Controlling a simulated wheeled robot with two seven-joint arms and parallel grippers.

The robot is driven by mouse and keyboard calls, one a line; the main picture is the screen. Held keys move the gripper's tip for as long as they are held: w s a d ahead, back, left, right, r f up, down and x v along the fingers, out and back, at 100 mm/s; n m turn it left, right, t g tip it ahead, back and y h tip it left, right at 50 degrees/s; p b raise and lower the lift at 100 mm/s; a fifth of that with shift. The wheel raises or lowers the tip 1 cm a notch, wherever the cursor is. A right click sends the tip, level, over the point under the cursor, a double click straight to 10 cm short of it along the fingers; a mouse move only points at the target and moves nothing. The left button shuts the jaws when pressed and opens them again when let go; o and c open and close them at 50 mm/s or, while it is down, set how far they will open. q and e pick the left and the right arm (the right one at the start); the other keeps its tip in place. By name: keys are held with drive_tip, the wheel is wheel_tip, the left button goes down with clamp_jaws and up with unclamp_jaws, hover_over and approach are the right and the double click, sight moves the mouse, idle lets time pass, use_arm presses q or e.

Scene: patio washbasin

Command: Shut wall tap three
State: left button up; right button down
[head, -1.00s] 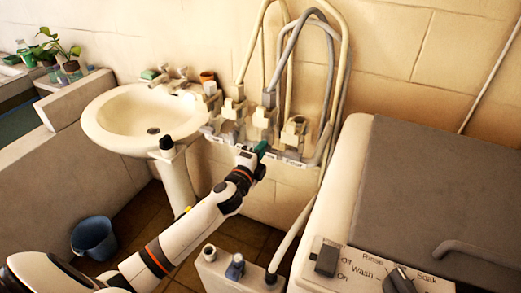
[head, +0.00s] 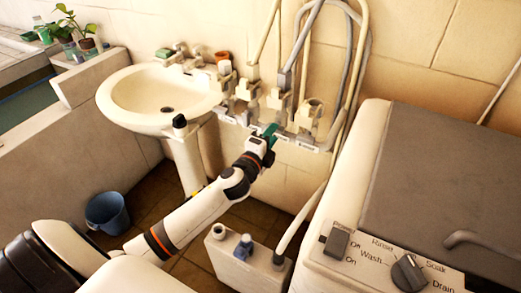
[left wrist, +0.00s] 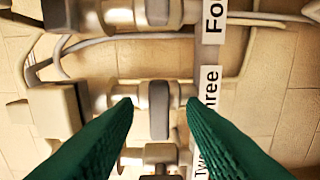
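Wall tap three (head: 278,98) is in the row of pale taps on the wall. In the left wrist view its grey lever (left wrist: 159,110) lies along the row, crosswise to the tap body, beside the "Three" label (left wrist: 210,95). My left gripper (left wrist: 160,102) is open, with one green finger on each side of the lever. I cannot tell whether either finger touches it. In the head view this gripper (head: 268,132) is just below tap three, with its fingers partly hidden. My right gripper is not in view.
Tap four (head: 308,115) and tap two (head: 248,88) stand close on either side. Grey and cream hoses (head: 330,60) rise above the taps. A washbasin (head: 115,95) is to the left, a washing machine (head: 440,160) to the right. A blue bucket (head: 107,212) stands on the floor.

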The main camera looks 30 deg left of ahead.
use_arm(q)
drive_tip(key=s+b, duration=0.1)
drive_tip(key=s, duration=0.9)
drive_tip(key=shift+d, duration=0.3)
